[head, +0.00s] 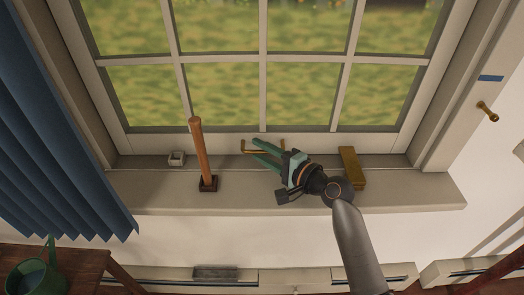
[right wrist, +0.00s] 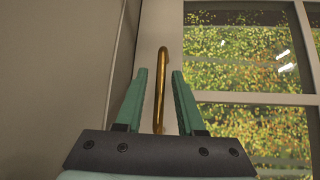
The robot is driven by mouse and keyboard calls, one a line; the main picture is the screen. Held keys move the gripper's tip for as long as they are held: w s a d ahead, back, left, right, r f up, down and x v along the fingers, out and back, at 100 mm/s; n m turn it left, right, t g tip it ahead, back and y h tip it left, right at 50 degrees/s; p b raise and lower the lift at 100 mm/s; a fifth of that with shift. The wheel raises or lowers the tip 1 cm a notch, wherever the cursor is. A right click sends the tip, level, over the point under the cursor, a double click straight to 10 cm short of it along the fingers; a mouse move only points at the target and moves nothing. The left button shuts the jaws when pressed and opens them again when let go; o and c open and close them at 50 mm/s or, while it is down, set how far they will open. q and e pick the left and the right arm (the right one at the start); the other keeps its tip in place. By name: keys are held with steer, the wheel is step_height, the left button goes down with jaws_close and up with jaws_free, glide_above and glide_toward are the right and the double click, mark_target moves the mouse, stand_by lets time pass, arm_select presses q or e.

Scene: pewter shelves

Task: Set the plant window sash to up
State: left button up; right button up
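The window sash (head: 225,141) is a pale frame with several panes, and its bottom rail sits low, close to the sill. A brass bar handle (head: 248,149) is on that rail. My right gripper (head: 255,150) is open at the handle, with its green fingers pointing toward it. In the right wrist view the handle (right wrist: 161,90) stands between the two spread fingers, with a gap visible on each side. Whether the fingers reach past the bar is hard to tell. My left gripper is not in view.
A blue curtain (head: 50,120) hangs at left. A green watering can (head: 35,278) is on a wooden table (head: 83,268).

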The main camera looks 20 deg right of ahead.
jaws_close()
steer(key=shift+f, duration=0.1)
stand_by(1.1)
